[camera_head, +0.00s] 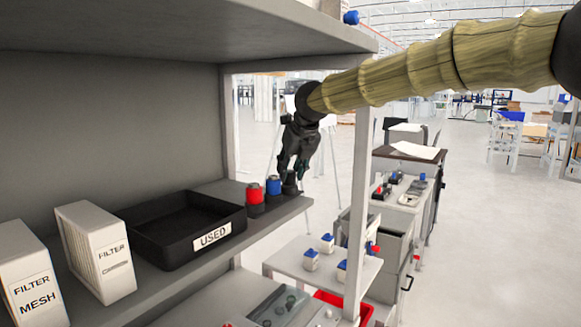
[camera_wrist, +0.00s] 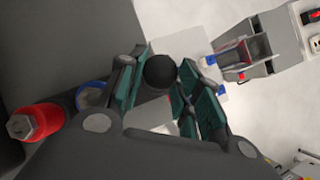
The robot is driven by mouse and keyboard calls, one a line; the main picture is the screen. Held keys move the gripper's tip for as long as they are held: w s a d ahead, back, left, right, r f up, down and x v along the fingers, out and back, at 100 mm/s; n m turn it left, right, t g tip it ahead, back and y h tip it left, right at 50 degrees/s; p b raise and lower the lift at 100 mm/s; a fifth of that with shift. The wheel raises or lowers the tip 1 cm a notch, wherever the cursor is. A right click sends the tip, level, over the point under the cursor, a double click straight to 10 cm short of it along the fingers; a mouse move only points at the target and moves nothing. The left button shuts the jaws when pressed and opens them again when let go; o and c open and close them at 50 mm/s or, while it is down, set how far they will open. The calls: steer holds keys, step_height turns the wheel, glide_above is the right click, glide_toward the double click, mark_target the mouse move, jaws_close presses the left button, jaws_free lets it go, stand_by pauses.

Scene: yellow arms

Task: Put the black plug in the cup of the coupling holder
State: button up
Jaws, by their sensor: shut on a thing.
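The black plug shows in the wrist view as a dark round top (camera_wrist: 160,72) between my fingers. In the head view it is a small dark shape (camera_head: 290,186) at the end of the upper shelf, beside the blue plug (camera_head: 273,185) and red plug (camera_head: 254,197). My gripper (camera_head: 298,172) points down over it, and its green-padded fingers (camera_wrist: 160,90) are shut on it. I cannot tell whether its base touches the shelf. I cannot make out the coupling holder's cup with certainty in either view.
A black tray marked USED (camera_head: 180,228) and filter boxes (camera_head: 97,252) stand on the shelf (camera_head: 240,233). A shelf post (camera_head: 359,215) rises right of my gripper. A lower white table (camera_head: 290,262) holds blue-capped containers (camera_head: 311,259). Open floor lies at right.

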steer(key=shift+f, duration=0.2)
steer(key=o, duration=0.7)
steer(key=shift+o, duration=0.2)
steer(key=shift+s, duration=0.1)
steer(key=shift+r, duration=0.15)
steer(key=shift+d+r, duration=0.1)
steer(key=shift+r, duration=0.05)
steer(key=s+d+r+b, duration=0.2)
steer(key=s+d, duration=0.1)
steer(key=s, duration=0.3)
steer(key=s+d+r+b, duration=0.2)
steer(key=s+b, duration=0.1)
steer(key=s, duration=0.4)
steer(key=shift+s+d, duration=0.3)
steer(key=shift+d, duration=0.1)
